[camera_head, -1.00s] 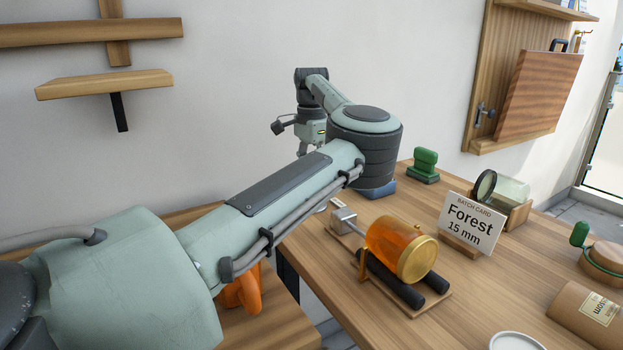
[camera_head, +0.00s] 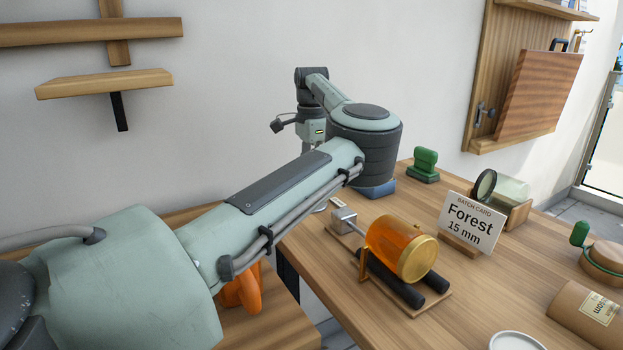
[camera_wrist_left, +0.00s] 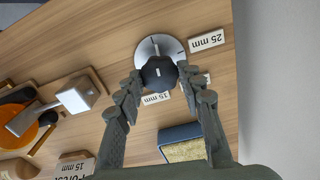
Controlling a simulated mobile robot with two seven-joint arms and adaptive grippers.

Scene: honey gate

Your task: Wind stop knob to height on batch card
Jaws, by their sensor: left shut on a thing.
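The dark stop knob (camera_wrist_left: 158,73) sits on a round silver dial (camera_wrist_left: 150,47) in the left wrist view. A short white mark shows on the knob. A "25 mm" label (camera_wrist_left: 207,40) lies beside the dial and a "15 mm" label (camera_wrist_left: 156,98) lies near the fingers. My left gripper (camera_wrist_left: 160,82) is shut on the knob, one finger at each side. In the head view my arm hides the knob. The batch card (camera_head: 470,222) reads "Forest 15 mm" and stands upright on the bench. My right gripper is in neither view.
An amber honey jar (camera_head: 403,248) lies on a cradle with black rollers (camera_head: 390,279). A green stamp-like object (camera_head: 425,165) stands behind it. A glass jar in a wooden holder (camera_head: 518,212) is behind the card. A blue-sided block (camera_wrist_left: 181,134) is close to my fingers.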

